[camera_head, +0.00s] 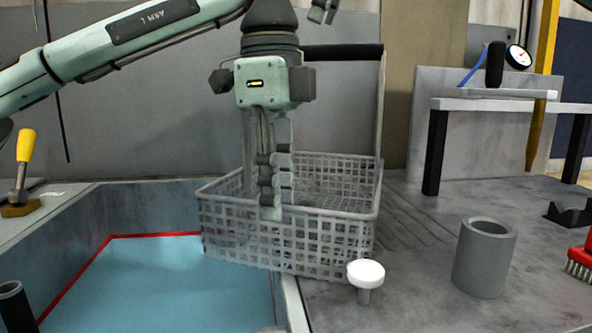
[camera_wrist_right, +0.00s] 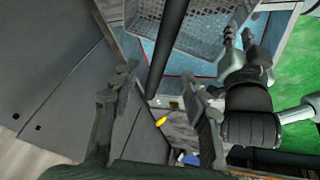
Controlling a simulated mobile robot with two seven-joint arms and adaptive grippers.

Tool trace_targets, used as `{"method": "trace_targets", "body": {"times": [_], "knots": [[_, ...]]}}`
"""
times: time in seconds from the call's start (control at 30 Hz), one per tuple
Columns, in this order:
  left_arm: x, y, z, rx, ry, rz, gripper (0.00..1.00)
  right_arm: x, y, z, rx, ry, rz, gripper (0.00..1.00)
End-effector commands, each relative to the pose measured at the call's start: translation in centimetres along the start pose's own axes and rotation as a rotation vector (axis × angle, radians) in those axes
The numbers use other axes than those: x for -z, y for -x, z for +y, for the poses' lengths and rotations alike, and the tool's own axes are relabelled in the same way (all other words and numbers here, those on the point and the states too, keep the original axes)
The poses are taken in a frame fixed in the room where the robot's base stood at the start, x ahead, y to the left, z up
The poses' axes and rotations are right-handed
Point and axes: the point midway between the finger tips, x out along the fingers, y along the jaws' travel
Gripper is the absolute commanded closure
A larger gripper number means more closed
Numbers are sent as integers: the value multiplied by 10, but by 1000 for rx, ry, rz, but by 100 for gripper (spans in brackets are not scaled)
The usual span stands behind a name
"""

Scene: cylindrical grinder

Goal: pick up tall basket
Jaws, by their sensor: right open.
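The tall basket (camera_head: 330,235) is a grey mesh box with a thin post (camera_head: 380,110) rising at its right to a black handle bar (camera_head: 345,51). It stands over the edge of the blue-floored tray. My left gripper (camera_head: 275,212) points down at the basket's front rim, its near finger overlapping the front wall. Whether it grips the rim is unclear. In the right wrist view the basket (camera_wrist_right: 205,25) and left gripper (camera_wrist_right: 238,36) show at the top. My right gripper (camera_wrist_right: 158,85) is open, with the dark bar (camera_wrist_right: 168,45) in line between its fingers; its tip (camera_head: 322,10) shows at the head view's top.
A blue-floored tray (camera_head: 170,280) with a red border lies at left. A white knob (camera_head: 366,272) and a grey cylinder (camera_head: 484,258) stand close to the basket's right. A red brush (camera_head: 580,263) and a raised plate (camera_head: 490,104) are further right.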

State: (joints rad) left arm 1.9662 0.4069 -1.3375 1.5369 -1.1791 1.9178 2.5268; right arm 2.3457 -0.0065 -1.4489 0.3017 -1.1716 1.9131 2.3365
Motion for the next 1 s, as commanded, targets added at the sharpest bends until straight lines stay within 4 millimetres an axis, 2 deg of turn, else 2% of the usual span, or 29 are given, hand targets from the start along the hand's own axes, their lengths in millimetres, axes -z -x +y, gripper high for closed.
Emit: {"method": "trace_targets", "body": {"times": [0.37,0.53,0.73,1.0], "knots": [[-5,-4,1,-9,22,-40,73,-3,2,-2,-12,-17,-35,55],[-5,-10,1,-10,22,-39,73,-4,-5,0,-11,-16,-34,55],[-6,-31,1,-12,20,-39,73,-5,-25,-1,-8,-14,-34,55],[-8,-70,2,-11,21,-38,73,-5,-64,0,-10,-15,-34,55]]}}
